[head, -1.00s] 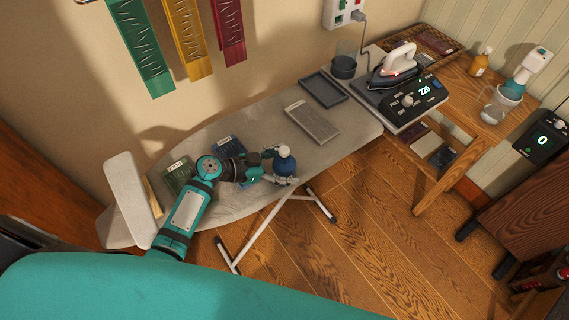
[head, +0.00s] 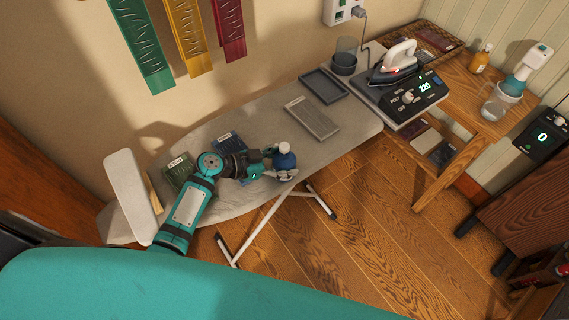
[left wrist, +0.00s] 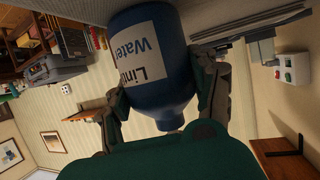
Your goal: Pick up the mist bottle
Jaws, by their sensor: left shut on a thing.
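The mist bottle (head: 284,161) is a dark blue bottle with a white top, near the front edge of the ironing board (head: 345,140). My left gripper (head: 271,164) is shut around its body. In the left wrist view, the bottle (left wrist: 172,75) fills the space between the two fingers (left wrist: 165,92), and a white label reading "Lin… Water" shows in part. The head view shows it roughly upright; I cannot tell whether its base touches the board. My right gripper is in neither view.
A grey ribbed plate (head: 312,118) and a dark tray (head: 324,86) lie on the board. An iron (head: 394,65) stands on its station at the board's far end. A wooden table (head: 440,115) with bottles is at right. Floor in front is clear.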

